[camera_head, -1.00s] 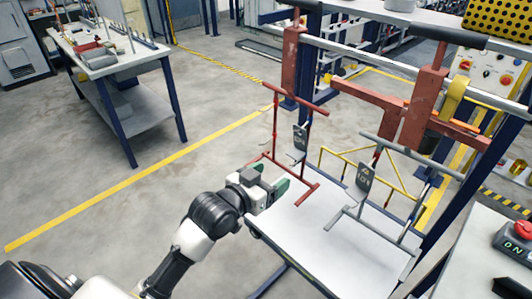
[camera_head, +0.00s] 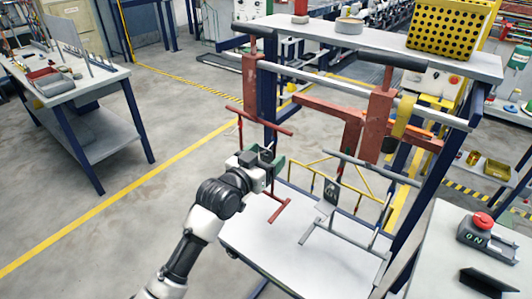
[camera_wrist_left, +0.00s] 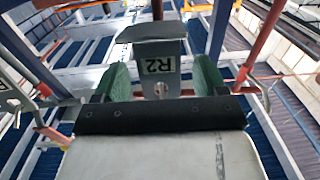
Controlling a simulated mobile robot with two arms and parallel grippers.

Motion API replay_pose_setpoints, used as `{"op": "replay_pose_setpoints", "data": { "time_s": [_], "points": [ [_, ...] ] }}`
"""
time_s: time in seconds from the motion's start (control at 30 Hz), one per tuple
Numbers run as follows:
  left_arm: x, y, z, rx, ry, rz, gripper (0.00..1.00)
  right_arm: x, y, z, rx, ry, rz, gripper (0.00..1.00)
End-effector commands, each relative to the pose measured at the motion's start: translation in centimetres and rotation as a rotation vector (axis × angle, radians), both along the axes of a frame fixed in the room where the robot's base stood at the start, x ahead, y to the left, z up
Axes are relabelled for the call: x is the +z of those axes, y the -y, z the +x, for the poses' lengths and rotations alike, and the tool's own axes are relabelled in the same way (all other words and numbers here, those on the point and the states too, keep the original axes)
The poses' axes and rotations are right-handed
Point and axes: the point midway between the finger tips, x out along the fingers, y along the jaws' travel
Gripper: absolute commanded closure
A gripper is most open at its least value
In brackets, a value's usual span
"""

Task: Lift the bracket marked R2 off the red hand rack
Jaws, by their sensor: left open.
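The red hand rack (camera_head: 260,121) hangs in front of the post, left of the middle in the head view. The bracket marked R2 (camera_wrist_left: 158,48) shows in the wrist view as a grey plate with a folded top, its label upside down. In the head view only a dark part of a bracket (camera_head: 267,154) on the red rack shows, mostly hidden by my gripper. My left gripper (camera_head: 268,166) is open at that bracket. In the wrist view its green fingertips (camera_wrist_left: 162,78) stand on either side of the R2 plate, with gaps visible. My right gripper is not in view.
A grey rack (camera_head: 345,240) with another dark bracket (camera_head: 330,190) hangs close on the right, with a yellow rack (camera_head: 312,172) behind it. A pale table (camera_head: 262,245) lies below. A control box with a red button (camera_head: 484,221) stands at the right.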

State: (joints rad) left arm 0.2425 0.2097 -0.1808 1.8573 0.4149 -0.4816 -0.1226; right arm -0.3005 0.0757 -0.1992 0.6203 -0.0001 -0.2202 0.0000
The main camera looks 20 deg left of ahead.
Motion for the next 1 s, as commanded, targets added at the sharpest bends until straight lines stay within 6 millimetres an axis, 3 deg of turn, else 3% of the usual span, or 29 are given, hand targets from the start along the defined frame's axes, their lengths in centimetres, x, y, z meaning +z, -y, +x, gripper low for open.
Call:
{"op": "replay_pose_setpoints", "data": {
  "time_s": [0.33,0.7,0.73,0.87,1.0],
  "points": [
    [-0.03,0.15,0.42,0.0,0.0,0.0,0.28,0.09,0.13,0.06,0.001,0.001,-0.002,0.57],
    [-0.04,0.13,0.4,0.0,-0.001,0.001,0.83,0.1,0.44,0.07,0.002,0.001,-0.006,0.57],
    [-0.04,0.13,0.4,0.0,-0.001,0.001,0.61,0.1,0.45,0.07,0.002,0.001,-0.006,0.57],
    [-0.04,0.13,0.4,0.0,-0.001,0.001,0.81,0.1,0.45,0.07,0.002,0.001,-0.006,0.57],
    [0.08,0.12,0.38,0.0,0.0,0.001,0.81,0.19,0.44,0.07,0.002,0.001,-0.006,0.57]
  ]
}}
